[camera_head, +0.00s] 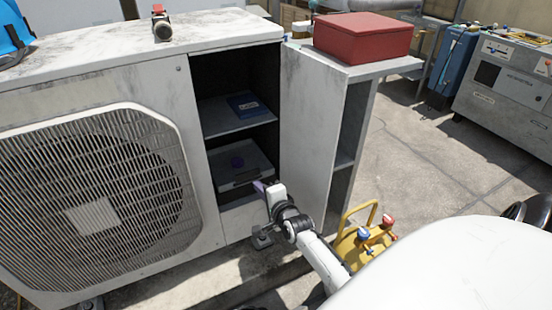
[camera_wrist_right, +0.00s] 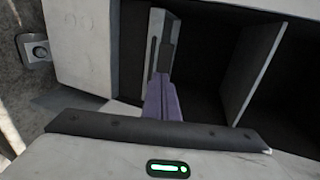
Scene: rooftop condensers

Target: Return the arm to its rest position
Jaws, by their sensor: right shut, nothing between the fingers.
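My right gripper (camera_head: 259,186) is in front of the lower part of an open condenser cabinet. Its purple fingers are shut with nothing between them; they also show in the right wrist view (camera_wrist_right: 161,95), pointing into the dark compartment. The white right arm (camera_head: 318,258) reaches up to it from the lower right. In the wrist view a pale, narrow part (camera_wrist_right: 157,45) lies beyond the fingertips; whether they touch it I cannot tell. My left gripper is not in view.
The condenser (camera_head: 200,150) has an open door (camera_head: 307,125) just right of my gripper. Inside are a shelf (camera_head: 222,122) with a blue item (camera_head: 246,104) and a pale tray (camera_head: 255,170) below. A red box (camera_head: 362,38) and yellow equipment (camera_head: 352,247) stand near. Open floor (camera_head: 420,150) lies right.

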